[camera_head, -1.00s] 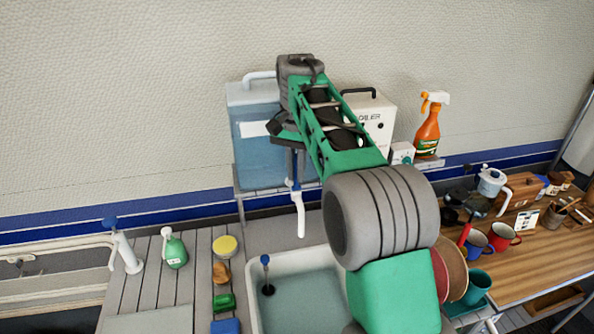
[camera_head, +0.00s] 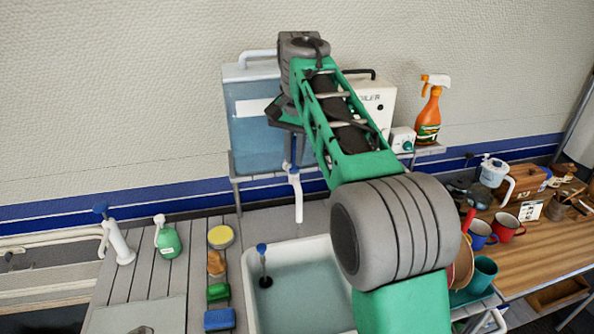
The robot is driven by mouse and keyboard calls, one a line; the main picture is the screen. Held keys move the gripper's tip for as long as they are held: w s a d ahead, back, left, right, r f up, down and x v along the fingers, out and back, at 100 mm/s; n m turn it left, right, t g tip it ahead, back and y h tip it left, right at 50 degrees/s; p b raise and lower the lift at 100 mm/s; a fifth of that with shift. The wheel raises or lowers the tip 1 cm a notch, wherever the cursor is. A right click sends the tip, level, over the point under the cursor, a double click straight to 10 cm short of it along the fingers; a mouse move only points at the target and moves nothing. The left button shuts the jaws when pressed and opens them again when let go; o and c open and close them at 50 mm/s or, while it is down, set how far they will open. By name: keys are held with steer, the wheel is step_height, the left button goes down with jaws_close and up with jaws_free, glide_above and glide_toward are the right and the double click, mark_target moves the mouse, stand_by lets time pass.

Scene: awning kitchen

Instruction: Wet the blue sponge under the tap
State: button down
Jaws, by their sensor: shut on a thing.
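The blue sponge (camera_head: 219,319) lies on the slatted drainboard left of the sink, at the bottom of the picture. The tap (camera_head: 295,187) has a white spout and a blue upper part, and hangs from the blue water tank (camera_head: 256,125) above the sink's back edge. My gripper (camera_head: 289,135) is at the top of the tap, far from the sponge. It is shut on the tap's blue upper part, though my arm hides much of the hold. I cannot make out running water.
The white sink basin (camera_head: 250,295) holds a blue-topped plug rod (camera_head: 264,266). A green sponge (camera_head: 218,292), a brown brush (camera_head: 216,263), a yellow round pad (camera_head: 221,237) and a green bottle (camera_head: 168,240) stand left of it. Plates and mugs (camera_head: 484,271) are right of my arm.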

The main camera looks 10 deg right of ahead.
steer(key=shift+s+f+t+b, duration=0.2)
steer(key=shift+t+b, duration=0.1)
steer(key=shift+b, duration=0.3)
steer(key=shift+r, duration=0.2)
steer(key=c, duration=1.5)
jaws_free()
steer(key=p+v, duration=0.7)
steer(key=shift+r, duration=0.4)
